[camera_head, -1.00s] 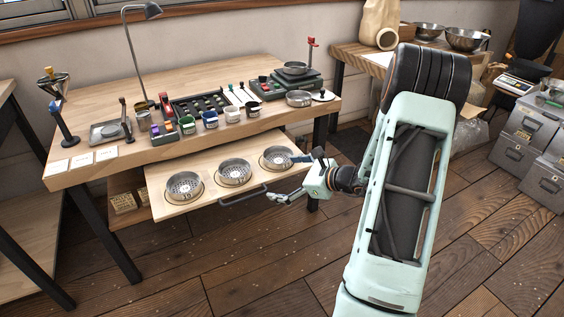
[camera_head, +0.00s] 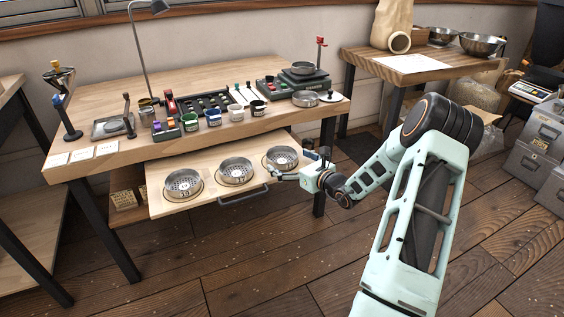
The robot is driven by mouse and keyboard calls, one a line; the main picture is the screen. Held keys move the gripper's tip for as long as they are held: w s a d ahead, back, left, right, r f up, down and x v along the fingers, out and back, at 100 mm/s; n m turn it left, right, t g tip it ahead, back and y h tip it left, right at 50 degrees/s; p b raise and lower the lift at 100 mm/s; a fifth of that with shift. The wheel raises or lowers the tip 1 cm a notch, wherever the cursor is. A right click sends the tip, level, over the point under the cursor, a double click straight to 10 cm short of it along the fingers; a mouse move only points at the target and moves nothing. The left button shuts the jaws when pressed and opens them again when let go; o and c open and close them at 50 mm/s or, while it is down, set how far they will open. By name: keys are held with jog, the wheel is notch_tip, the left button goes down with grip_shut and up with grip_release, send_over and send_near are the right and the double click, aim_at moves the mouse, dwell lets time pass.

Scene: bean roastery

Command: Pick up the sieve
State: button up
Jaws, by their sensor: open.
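Three round metal sieves with perforated bottoms sit in a row on a pulled-out wooden board: the left sieve (camera_head: 184,185), the middle sieve (camera_head: 236,171) and the right sieve (camera_head: 281,157). The task does not say which one is meant. My gripper (camera_head: 290,168) is open, at the front right edge of the right sieve, with one finger in front of it and the other near its right side. I cannot tell whether the fingers touch the rim. The gripper hides a little of that sieve's lower right edge.
The pull-out board (camera_head: 211,202) has a dark handle (camera_head: 244,196) at its front. Just above is the workbench top (camera_head: 105,102), with cups, a scale (camera_head: 303,75) and a lamp (camera_head: 143,50). A bench leg (camera_head: 324,165) stands near my gripper. Floor in front is clear.

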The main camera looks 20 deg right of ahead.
aim_at(274, 153)
jog(key=x, duration=0.3)
jog(key=shift+w+b, duration=0.25)
jog(key=shift+b, duration=0.1)
jog(key=shift+c, duration=0.2)
jog(key=c, duration=1.3)
